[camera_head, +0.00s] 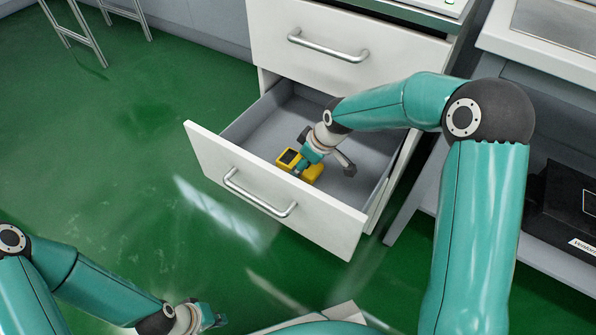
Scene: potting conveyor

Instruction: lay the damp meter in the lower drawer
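The lower drawer (273,180) is pulled out, and its grey inside shows. The damp meter (289,158), yellow with a dark screen, is in the drawer, near its front panel. My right gripper (326,153) reaches down into the drawer over the meter. Its dark fingers are spread wide apart, so it looks open. Its teal part covers some of the meter, and I cannot tell whether they touch. My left gripper (209,318) is low in the picture, outside the drawer and away from the meter. Its fingers are too unclear to tell open from shut.
The upper drawer (340,38) is shut above the lower one. A grey bench (567,82) stands at the right, with a black box (567,205) on its lower shelf. Metal legs (72,32) stand at the far left. The green floor (110,140) left of the drawer is clear.

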